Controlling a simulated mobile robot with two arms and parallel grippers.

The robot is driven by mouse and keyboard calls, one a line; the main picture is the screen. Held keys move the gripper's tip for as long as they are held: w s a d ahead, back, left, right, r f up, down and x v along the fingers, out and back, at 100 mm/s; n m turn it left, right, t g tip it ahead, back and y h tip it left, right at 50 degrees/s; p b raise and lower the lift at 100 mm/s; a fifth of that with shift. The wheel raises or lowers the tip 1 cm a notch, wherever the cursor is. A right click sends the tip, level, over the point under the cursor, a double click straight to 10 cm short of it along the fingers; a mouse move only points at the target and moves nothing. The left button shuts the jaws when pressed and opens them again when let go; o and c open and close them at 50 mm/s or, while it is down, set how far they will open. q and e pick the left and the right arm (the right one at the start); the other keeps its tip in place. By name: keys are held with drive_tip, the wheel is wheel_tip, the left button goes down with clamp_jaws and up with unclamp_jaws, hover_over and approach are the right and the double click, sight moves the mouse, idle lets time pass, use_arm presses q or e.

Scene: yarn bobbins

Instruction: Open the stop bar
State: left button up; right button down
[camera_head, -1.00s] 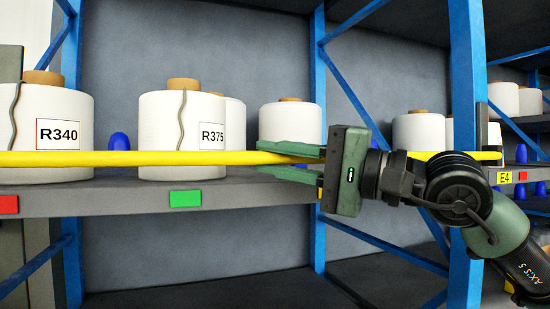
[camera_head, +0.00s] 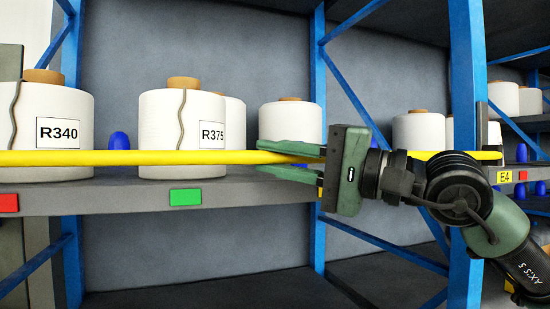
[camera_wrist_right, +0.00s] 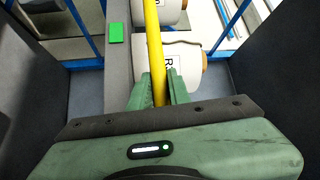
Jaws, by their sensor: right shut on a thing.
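The stop bar (camera_head: 120,158) is a long yellow bar. In the head view it runs level across the front of the shelf, in front of the bobbins. My right gripper (camera_head: 285,160) comes in from the right, with its green fingers above and below the bar. It is shut on the bar. In the right wrist view the yellow bar (camera_wrist_right: 153,40) runs away between the two green fingers (camera_wrist_right: 160,88). The stretch of bar behind the gripper body is hidden, and the bar shows again to its right. My left gripper is not in view.
White bobbins labelled R340 (camera_head: 65,105) and R375 (camera_head: 165,110) stand on the grey shelf (camera_head: 130,199) behind the bar. More bobbins stand further right. Blue rack posts (camera_head: 467,120) rise at the right, close to my right arm. A green tag (camera_head: 185,197) marks the shelf edge.

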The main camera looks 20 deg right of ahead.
wheel_tip(320, 180, down, 8)
drive_tip(key=b, duration=0.8)
drive_tip(key=shift+f, duration=0.25)
drive_tip(key=shift+r, duration=0.1)
drive_tip(key=c, duration=1.3)
unclamp_jaws()
drive_tip(key=b+v, duration=0.2)
drive_tip(key=v, duration=0.5)
drive_tip(key=shift+s+d+b, duration=0.25)
drive_tip(key=shift+b, duration=0.1)
